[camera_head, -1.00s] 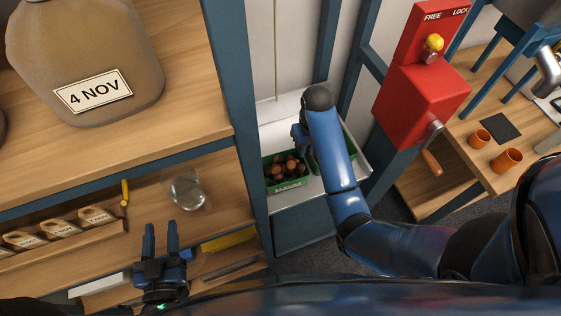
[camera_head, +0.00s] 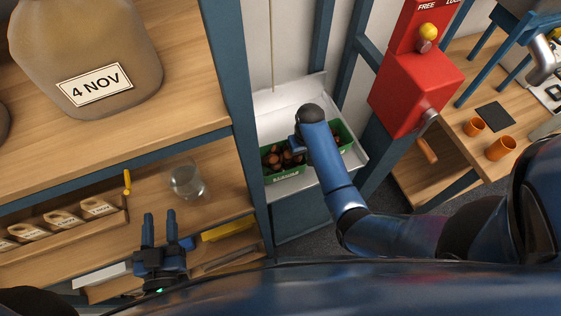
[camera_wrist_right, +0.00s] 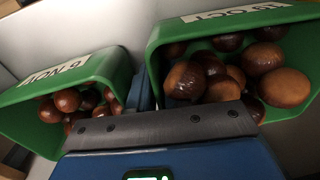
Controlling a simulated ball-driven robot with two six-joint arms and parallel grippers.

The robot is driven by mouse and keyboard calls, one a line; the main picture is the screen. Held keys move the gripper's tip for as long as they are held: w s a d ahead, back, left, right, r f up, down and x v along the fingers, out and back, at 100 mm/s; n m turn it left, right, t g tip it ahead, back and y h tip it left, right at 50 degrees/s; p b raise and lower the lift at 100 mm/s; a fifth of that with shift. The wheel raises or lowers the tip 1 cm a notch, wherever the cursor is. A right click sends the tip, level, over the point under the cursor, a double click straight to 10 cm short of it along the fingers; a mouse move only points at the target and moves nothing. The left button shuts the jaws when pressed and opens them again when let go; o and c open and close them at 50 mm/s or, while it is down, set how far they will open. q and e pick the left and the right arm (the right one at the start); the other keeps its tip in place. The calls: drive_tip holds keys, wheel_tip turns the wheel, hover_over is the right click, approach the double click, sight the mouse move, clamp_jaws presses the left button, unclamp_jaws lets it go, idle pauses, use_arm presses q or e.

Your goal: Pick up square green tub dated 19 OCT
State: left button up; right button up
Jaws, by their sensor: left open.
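In the right wrist view, the square green tub labelled 19 OCT (camera_wrist_right: 152,75) stands at the right, full of brown chestnuts, its label upside down. A second green tub (camera_wrist_right: 120,62), its upside-down label reading NOV with an unclear number, stands at the left. My right gripper (camera_wrist_right: 158,125) is at the bottom edge, its metal plate close in front of both tubs; contact and jaw opening cannot be told. In the head view my right forearm partly covers the green tubs (camera_head: 291,174) and hides the right jaws. My left gripper (camera_head: 159,214) is open and empty.
A pale tray (camera_head: 288,100) holds the tubs beside a blue shelf post (camera_head: 238,110). A large jar marked 4 NOV (camera_head: 88,40), a clear glass (camera_head: 187,182) and paper-labelled packets (camera_head: 62,220) are on the shelves at left. A red lever box (camera_head: 415,90) stands right of the tray.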

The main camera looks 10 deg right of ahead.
drive_tip(key=shift+f, duration=0.25)
drive_tip(key=shift+c, duration=0.5)
clamp_jaws()
drive_tip(key=shift+w+r, duration=0.1)
drive_tip(key=shift+r, duration=0.15)
wheel_tip(320, 180, up, 10)
drive_tip(key=shift+r, duration=0.1)
wheel_tip(320, 180, up, 9)
drive_tip(key=p, duration=0.8)
drive_tip(key=shift+r, duration=0.15)
